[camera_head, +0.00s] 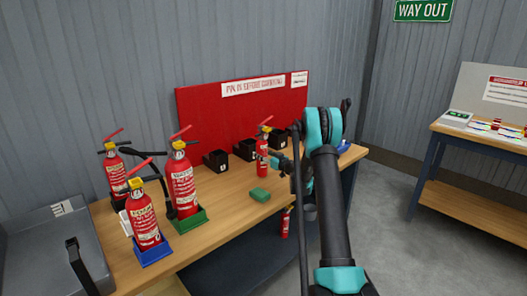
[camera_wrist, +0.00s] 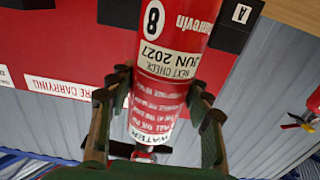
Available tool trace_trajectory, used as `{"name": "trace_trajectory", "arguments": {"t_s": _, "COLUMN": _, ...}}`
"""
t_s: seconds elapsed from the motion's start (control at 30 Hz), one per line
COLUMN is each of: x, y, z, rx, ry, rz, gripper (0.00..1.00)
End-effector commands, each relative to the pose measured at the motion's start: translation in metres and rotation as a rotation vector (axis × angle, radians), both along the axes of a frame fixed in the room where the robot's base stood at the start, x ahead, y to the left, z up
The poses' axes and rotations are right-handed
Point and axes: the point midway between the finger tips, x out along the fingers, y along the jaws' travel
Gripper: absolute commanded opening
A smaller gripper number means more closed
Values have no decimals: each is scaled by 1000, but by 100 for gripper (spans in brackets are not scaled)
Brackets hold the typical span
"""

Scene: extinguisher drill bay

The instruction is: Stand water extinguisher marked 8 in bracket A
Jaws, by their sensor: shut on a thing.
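The red water extinguisher (camera_head: 262,160) is upright in the head view, at the right part of the bench. It carries an 8, a check date and the word WATER in the wrist view (camera_wrist: 175,50), where it appears upside down. My gripper (camera_head: 277,160) is shut around its upper body, one finger on each side in the wrist view (camera_wrist: 165,100). Bracket A (camera_wrist: 238,18) is black and lies to the right of the extinguisher there. It seems to be the leftmost bracket (camera_head: 215,160) in the head view. Whether the extinguisher's base touches the bench cannot be told.
Two more black brackets (camera_head: 245,149) (camera_head: 279,139) stand along the red board (camera_head: 240,103). Other extinguishers (camera_head: 115,168) (camera_head: 184,182) (camera_head: 145,218) stand at the bench's left. A green block (camera_head: 260,195) lies in front; another extinguisher (camera_head: 285,222) is below the bench.

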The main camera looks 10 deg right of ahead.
Motion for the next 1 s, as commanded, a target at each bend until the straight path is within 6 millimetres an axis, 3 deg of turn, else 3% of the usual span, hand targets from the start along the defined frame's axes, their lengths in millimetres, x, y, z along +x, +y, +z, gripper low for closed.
{"name": "trace_trajectory", "arguments": {"t_s": 1.0, "x": 0, "y": 0, "z": 35, "rx": 1, "ry": 0, "rz": 0, "gripper": 0}}
